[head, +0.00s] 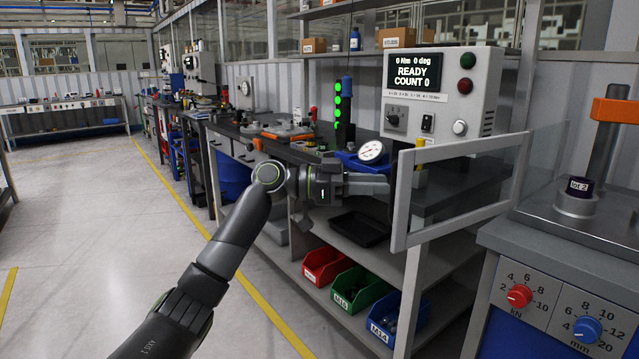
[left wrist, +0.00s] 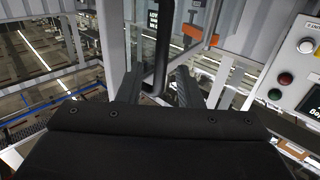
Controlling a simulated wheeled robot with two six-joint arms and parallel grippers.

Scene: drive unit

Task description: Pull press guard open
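The press guard (head: 460,148) is a clear panel in a light grey frame, right of centre in the head view. It stands between the workbench and the press (head: 595,205) at the right. My left gripper (head: 386,184) is level and points right, close to the guard's left frame post. In the left wrist view my left gripper (left wrist: 158,88) has its two fingers apart. A dark upright bar (left wrist: 161,45) shows beyond and between the fingers. I cannot tell whether the gripper touches it or the guard. My right gripper is not in view.
A control box (head: 440,90) reading READY, COUNT 0 stands on the bench behind. A dial gauge (head: 371,151) is close behind the gripper. Red (head: 325,265), green (head: 357,290) and blue bins (head: 398,315) sit on the low shelf. The floor at left (head: 90,230) is clear.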

